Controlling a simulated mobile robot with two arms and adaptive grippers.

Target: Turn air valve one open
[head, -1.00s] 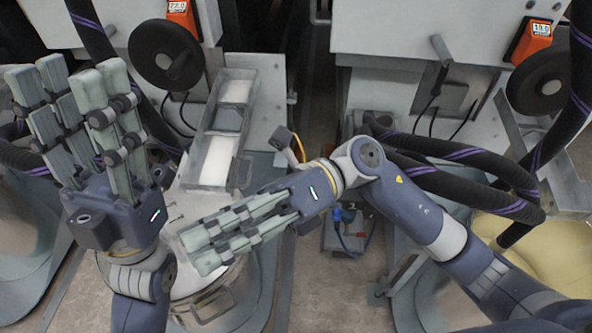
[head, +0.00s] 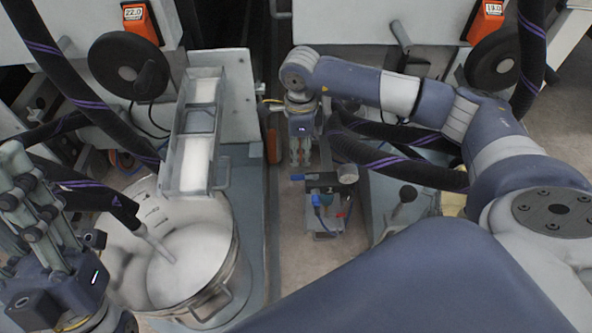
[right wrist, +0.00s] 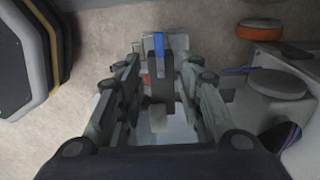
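A small pump unit (head: 325,225) stands on the floor between the two machines, with a blue part (head: 316,200) and a small red part on it. I cannot tell which part is air valve one. In the right wrist view a blue lever-like part (right wrist: 159,42) sits on a dark body, with red behind it. My right gripper (head: 300,160) points down just above and behind the unit in the head view. Its fingers (right wrist: 158,95) are spread on either side of the dark body, with gaps visible. My left gripper (head: 35,205) is raised at the lower left, fingers apart and empty.
A steel pot (head: 225,275) with white liquid and a hose in it stands left of the unit. A trough (head: 190,135) hangs above it. Thick black hoses (head: 400,165) cross right of the unit. A lever with a dark knob (head: 407,194) stands nearby.

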